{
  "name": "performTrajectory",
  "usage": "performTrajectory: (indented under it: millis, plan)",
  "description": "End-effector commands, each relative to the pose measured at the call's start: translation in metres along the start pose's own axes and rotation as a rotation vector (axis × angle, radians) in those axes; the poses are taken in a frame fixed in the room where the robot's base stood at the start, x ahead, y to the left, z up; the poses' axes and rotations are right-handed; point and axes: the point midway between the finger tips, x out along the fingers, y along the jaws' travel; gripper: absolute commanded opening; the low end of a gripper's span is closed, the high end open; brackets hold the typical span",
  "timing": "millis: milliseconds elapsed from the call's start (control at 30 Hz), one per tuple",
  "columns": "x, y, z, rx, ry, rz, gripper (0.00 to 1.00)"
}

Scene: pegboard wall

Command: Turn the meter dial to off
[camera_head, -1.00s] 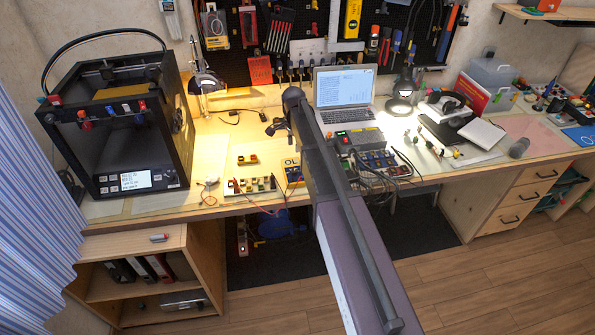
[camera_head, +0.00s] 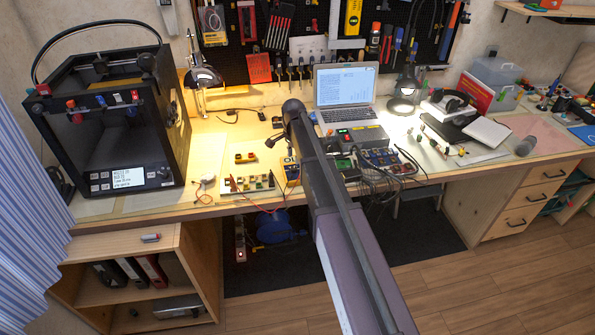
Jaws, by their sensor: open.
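The yellow meter (camera_head: 291,174) is on the bench near its front edge, with a small display at its top. It is partly beside and behind my arm, and its dial is too small to read. My gripper (camera_head: 275,133) is at the end of my arm, above the bench and up-left of the meter in the picture. Its dark fingers look apart and empty, and I see no contact with the meter.
A board with coloured parts (camera_head: 247,184) and red leads is left of the meter. A black 3D printer (camera_head: 110,125) stands at the left. Power boxes with cables (camera_head: 375,160) and a laptop (camera_head: 345,86) are right of my arm.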

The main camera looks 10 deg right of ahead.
Motion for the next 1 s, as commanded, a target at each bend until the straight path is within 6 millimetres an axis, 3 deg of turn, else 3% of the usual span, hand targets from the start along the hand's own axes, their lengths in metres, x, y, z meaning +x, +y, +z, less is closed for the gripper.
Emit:
performTrajectory:
  millis: [500,1000]
  plan:
    - [0.042,0.000,0.000,0.000,0.000,0.000,0.51]
    - [0.053,0.000,0.000,0.000,0.000,0.000,0.51]
